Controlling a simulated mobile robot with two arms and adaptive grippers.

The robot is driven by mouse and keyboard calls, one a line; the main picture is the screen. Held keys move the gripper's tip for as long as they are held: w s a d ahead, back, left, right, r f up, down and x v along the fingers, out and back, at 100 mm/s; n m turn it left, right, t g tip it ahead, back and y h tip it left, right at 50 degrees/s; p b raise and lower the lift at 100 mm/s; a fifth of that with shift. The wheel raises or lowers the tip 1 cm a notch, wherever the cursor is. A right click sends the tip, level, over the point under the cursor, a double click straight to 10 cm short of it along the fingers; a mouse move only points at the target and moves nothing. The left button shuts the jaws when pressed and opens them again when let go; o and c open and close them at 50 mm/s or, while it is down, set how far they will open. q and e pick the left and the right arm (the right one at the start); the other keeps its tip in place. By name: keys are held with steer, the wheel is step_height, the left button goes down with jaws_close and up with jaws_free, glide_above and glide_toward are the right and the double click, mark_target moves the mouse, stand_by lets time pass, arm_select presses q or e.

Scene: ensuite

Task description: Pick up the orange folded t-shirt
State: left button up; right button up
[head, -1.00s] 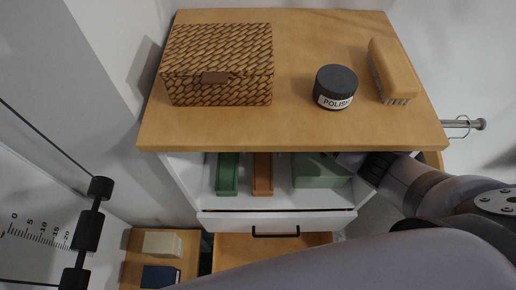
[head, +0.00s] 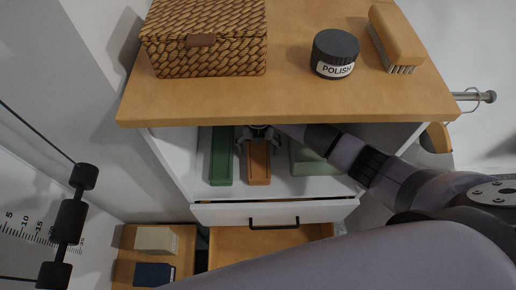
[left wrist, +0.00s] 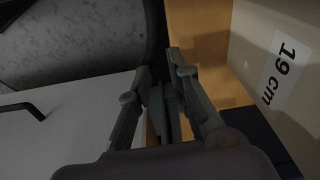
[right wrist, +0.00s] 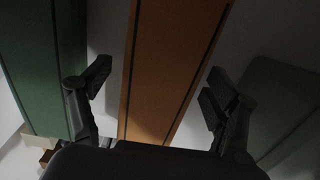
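The orange folded t-shirt (head: 258,168) lies in the white compartment under the wooden top, between a dark green folded item (head: 221,160) and a grey-green one (head: 312,160). Its far end is hidden by my right gripper (head: 258,135). In the right wrist view the t-shirt (right wrist: 165,70) passes between the two open fingers (right wrist: 158,85), with space on both sides. They are not closed on it. My left gripper (left wrist: 160,72) shows only in its own wrist view, with fingers drawn together and nothing clearly held.
The wooden top (head: 290,100) overhangs the compartment and carries a woven basket (head: 205,40), a polish jar (head: 335,54) and a brush (head: 395,38). A white front with a dark handle (head: 274,225) is below. Boxes (head: 155,272) stand lower left.

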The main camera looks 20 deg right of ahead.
steer(key=c, duration=1.3)
